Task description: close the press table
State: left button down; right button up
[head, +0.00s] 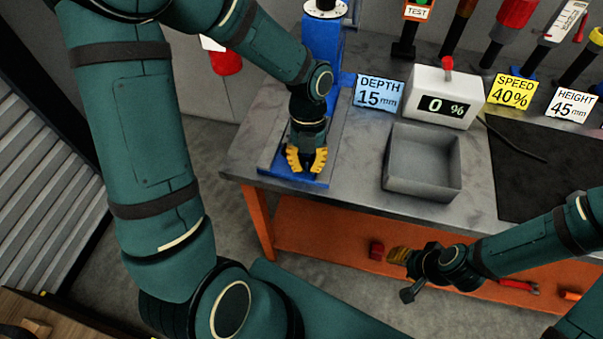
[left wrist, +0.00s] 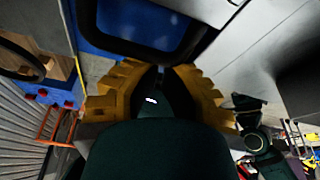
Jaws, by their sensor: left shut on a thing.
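The blue press (head: 322,45) stands at the left end of the grey workbench. Its low blue table (head: 314,182) shows around my left gripper (head: 306,160), which points down over it with yellow fingers. In the left wrist view, a blue panel (left wrist: 135,32) with a black handle-like bar (left wrist: 140,49) lies just ahead of the fingers. My left gripper (left wrist: 160,80) is shut on that dark bar, with the contact partly hidden. My right gripper (head: 402,257) hangs in front of the bench, apart from the press; its opening is unclear.
A grey open tray (head: 450,175) and a white display box (head: 455,80) reading 0 % stand right of the press. Signs read DEPTH 15 mm (head: 378,94), SPEED 40% (head: 513,92) and HEIGHT 45 mm (head: 574,104). An orange lower shelf (head: 330,235) runs under the bench.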

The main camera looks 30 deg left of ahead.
pick_arm(q)
jog(key=w, duration=0.2)
jog(key=w+a+p, duration=0.1)
jog(key=w, duration=0.2)
jog(key=w+a+p, duration=0.1)
jog(key=w, duration=0.2)
jog(key=shift+w, duration=0.25)
jog(key=shift+s, duration=0.15)
